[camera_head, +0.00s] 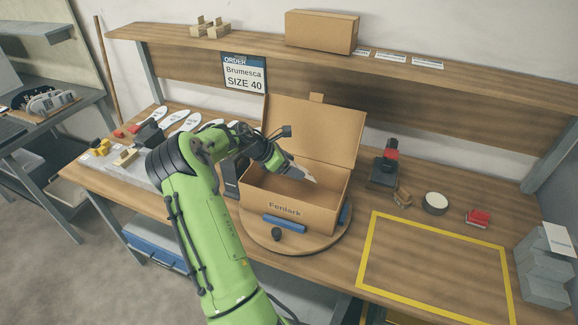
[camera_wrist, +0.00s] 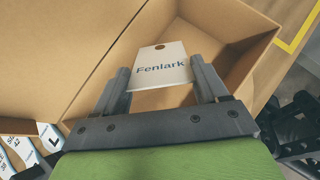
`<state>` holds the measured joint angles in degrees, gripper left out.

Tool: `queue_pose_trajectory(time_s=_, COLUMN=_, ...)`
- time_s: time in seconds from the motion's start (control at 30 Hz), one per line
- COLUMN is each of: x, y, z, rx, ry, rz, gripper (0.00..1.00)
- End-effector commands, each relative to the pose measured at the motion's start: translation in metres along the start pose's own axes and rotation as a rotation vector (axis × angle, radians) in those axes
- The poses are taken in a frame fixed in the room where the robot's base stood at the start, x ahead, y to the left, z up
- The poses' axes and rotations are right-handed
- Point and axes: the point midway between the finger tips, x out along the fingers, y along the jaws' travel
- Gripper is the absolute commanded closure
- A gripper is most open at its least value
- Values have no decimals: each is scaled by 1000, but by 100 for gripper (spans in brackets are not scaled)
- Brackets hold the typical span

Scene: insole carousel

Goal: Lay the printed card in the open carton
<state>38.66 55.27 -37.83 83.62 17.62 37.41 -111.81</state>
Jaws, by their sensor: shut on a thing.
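The open carton (camera_head: 325,216), brown with "Fenlark" on its front, stands on a round wooden turntable (camera_head: 328,240) with its lid raised at the back. My gripper (camera_head: 296,173) is over the carton's opening, pointing down into it. In the wrist view my gripper (camera_wrist: 163,82) is shut on the printed card (camera_wrist: 160,58), a white card reading "Fenlark" with a small hole near its end. The carton's inside shows behind the card in the wrist view (camera_wrist: 225,35). I cannot tell whether the card touches the carton.
A blue bar (camera_head: 284,223) and a small dark knob (camera_head: 277,235) are at the turntable's front. A black-and-red device (camera_head: 386,165), a round tape roll (camera_head: 435,203) and a red item (camera_head: 477,217) stand to the right. The yellow-taped area (camera_head: 372,247) is clear. White insoles lie left.

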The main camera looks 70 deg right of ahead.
Motion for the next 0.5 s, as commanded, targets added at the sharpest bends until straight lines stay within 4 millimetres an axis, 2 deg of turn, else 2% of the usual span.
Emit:
queue_pose_trajectory(time_s=0.03, x=8, y=0, z=-5, rx=1, ry=0, rz=0, gripper=59)
queue_pose_trajectory(time_s=0.5, x=44, y=0, z=-24, rx=0, ry=-1, rz=-2, gripper=59)
